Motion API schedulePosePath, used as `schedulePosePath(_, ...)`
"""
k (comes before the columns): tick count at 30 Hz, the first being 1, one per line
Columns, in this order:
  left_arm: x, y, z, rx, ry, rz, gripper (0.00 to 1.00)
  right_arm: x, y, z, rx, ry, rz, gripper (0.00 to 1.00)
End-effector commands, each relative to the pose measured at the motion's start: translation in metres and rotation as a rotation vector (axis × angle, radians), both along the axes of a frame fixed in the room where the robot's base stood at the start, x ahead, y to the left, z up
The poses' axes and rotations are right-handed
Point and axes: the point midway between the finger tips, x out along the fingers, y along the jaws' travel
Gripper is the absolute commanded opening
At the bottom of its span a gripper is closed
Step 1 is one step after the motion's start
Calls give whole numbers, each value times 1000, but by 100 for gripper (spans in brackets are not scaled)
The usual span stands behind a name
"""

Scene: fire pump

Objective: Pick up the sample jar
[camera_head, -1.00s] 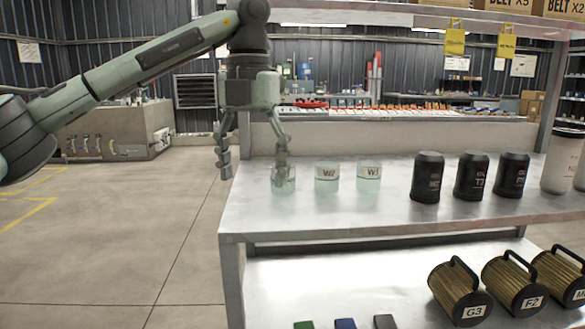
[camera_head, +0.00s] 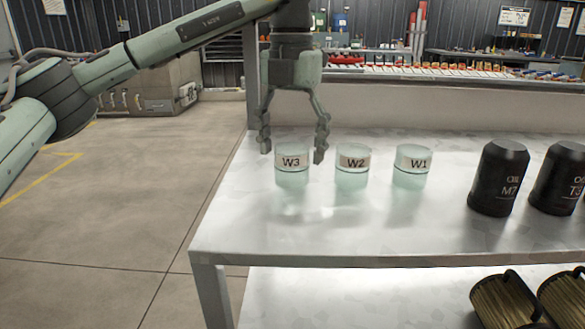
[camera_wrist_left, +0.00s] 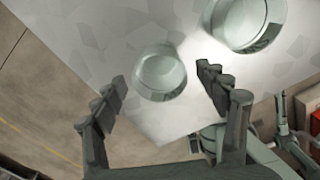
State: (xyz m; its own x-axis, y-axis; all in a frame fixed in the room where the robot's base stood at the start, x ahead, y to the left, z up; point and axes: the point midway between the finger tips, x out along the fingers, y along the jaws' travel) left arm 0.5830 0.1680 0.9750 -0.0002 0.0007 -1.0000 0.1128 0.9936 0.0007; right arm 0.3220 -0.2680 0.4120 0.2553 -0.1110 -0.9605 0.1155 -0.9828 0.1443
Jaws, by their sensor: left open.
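Three clear glass sample jars with pale liquid and white labels stand upright in a row on the metal table (camera_head: 250,228). They are the W3 jar (camera_head: 292,180), the W2 jar (camera_head: 352,182) and the W1 jar (camera_head: 412,180). My left gripper (camera_head: 293,152) points down, open, at the W3 jar, its fingers to either side of the jar's upper part in the head view. In the left wrist view a jar (camera_wrist_left: 160,76) lies ahead between the open fingers (camera_wrist_left: 162,84), with another jar (camera_wrist_left: 245,22) to the upper right. Contact cannot be told. My right gripper is not in view.
Black canisters, including one marked M7 (camera_head: 498,180), stand to the right on the same table. Coiled cylinders (camera_head: 505,300) sit on the lower shelf. A low pale wall (camera_head: 450,108) runs behind the table. Open floor lies to the left.

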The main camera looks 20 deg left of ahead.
Motion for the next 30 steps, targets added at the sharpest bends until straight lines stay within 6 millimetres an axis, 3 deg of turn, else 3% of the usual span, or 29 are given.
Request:
schedulePosePath(6,-1,0,-26,-1,0,1,73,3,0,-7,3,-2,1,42)
schedulePosePath(14,0,0,-29,-1,-1,1,73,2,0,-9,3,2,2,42)
schedulePosePath(27,0,0,-29,-1,-1,1,19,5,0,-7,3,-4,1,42)
schedulePosePath(30,0,0,-28,-1,-2,1,17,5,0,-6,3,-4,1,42)
